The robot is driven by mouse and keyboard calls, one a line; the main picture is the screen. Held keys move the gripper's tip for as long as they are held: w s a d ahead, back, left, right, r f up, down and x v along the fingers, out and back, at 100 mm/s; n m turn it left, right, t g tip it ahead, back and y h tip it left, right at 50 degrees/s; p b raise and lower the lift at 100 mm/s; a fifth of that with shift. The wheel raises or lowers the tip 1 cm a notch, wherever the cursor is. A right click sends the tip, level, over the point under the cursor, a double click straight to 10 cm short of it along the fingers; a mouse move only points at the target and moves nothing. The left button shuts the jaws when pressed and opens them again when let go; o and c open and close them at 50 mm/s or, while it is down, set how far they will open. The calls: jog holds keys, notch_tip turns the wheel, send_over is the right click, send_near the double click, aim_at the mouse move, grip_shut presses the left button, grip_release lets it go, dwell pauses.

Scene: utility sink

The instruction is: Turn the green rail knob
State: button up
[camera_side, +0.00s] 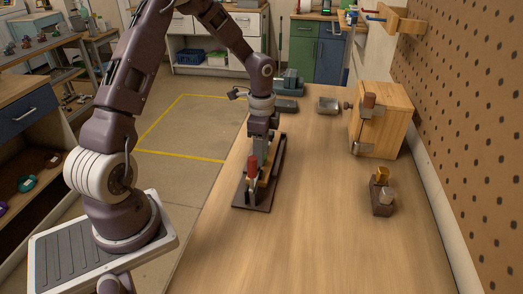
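A dark rail fixture (270,185) lies lengthwise near the left edge of the wooden bench. A red upright handle (252,167) and a yellowish piece stand on its near part. I cannot make out a green knob; it may be hidden behind my gripper or too small to tell. My gripper (262,160) points down over the middle of the fixture, just behind the red handle. Its fingers are small and merge with the fixture, so I cannot tell whether they are open, or whether they touch anything.
A wooden box (397,112) with a metal latch and a reddish handle stands at the right by the pegboard. A dark block (376,207) with brass and silver pegs sits nearer. The bench's near middle is clear.

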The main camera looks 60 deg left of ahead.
notch_tip(320, 180, up, 7)
jog(key=shift+r, duration=0.1)
dwell(0.5)
jog(key=s+d+r+n+t+y, duration=0.2)
jog(key=s+d+r+n, duration=0.2)
jog(key=s+d+r, duration=0.7)
jog(key=s+d+r+n+t+h, duration=0.2)
jog(key=s+n, duration=0.3)
jog(key=s, duration=0.6)
jog(key=shift+d+r+t, duration=0.65)
jog(key=shift+r+t, duration=0.05)
jog(key=shift+t, duration=0.1)
